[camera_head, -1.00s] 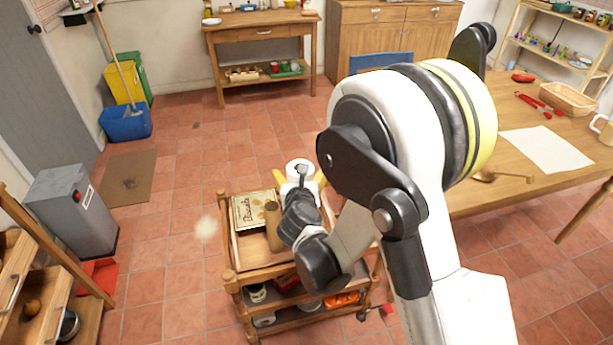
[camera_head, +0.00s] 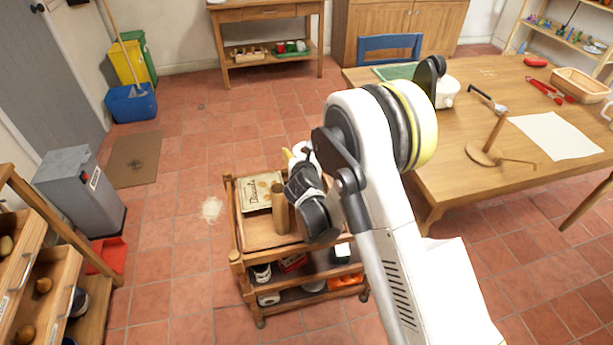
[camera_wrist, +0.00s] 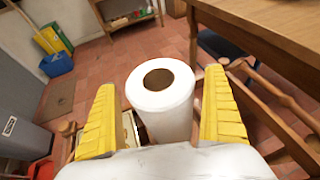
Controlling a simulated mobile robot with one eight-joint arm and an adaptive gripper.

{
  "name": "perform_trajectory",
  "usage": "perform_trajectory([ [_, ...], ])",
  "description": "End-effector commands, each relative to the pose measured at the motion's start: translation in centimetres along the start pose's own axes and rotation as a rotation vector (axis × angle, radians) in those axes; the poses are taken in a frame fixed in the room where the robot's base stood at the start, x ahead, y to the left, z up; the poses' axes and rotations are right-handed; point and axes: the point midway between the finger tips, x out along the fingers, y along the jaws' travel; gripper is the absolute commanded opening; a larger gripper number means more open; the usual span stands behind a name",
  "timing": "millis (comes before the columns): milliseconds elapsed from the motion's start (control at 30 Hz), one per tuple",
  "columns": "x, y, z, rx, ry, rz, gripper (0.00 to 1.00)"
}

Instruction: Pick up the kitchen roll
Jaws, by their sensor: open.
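The white kitchen roll (camera_wrist: 165,108) stands upright between the two yellow fingers of my gripper (camera_wrist: 160,112) in the wrist view. A gap shows on each side, so the fingers are apart from it. In the head view my gripper (camera_head: 299,156) is over the far end of the wooden trolley (camera_head: 270,236). There the roll is mostly hidden by my arm, with only a bit of white (camera_head: 302,150) in sight.
A box with lettering (camera_head: 258,192) and a brown cylinder (camera_head: 280,210) share the trolley top. A large wooden table (camera_head: 450,125) stands close on the right, with a blue chair (camera_head: 390,46) behind it. Open tiled floor lies left of the trolley.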

Motion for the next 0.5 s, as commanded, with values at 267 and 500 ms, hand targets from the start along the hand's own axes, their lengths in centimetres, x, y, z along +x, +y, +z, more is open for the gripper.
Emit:
perform_trajectory([
  [267,0.22,-0.01,0.13,0.0,0.0,0.0,0.91],
  [500,0.2,-0.01,0.13,0.0,-0.001,0.0,0.34],
])
